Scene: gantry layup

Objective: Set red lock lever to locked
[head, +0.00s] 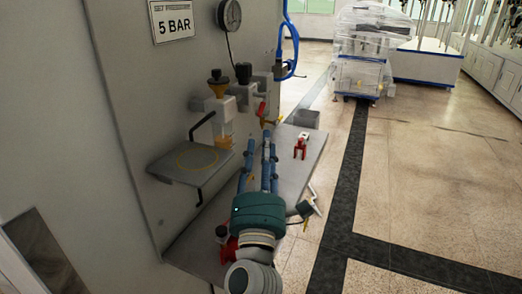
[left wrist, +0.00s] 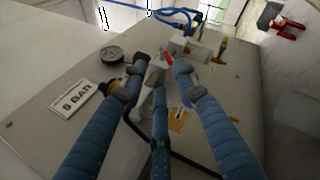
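The red lock lever (head: 262,109) is small and sits on the air unit on the wall panel, just beyond my left fingertips in the head view. In the left wrist view the red lever (left wrist: 168,57) shows between the fingertips, partly hidden by them. My left gripper (head: 259,144) has blue padded fingers spread apart and pointing at the air unit. In the left wrist view the left gripper (left wrist: 161,68) holds nothing that I can see. Whether a finger touches the lever I cannot tell. My right gripper is not in view.
A pressure gauge (head: 230,15) and a "5 BAR" sign (head: 172,20) are on the panel. A small side shelf (head: 180,166) juts out at left. A red clamp-like item (head: 300,147) lies on the grey lower shelf (head: 292,180). Blue hose (head: 290,45) hangs behind. Floor at right is clear.

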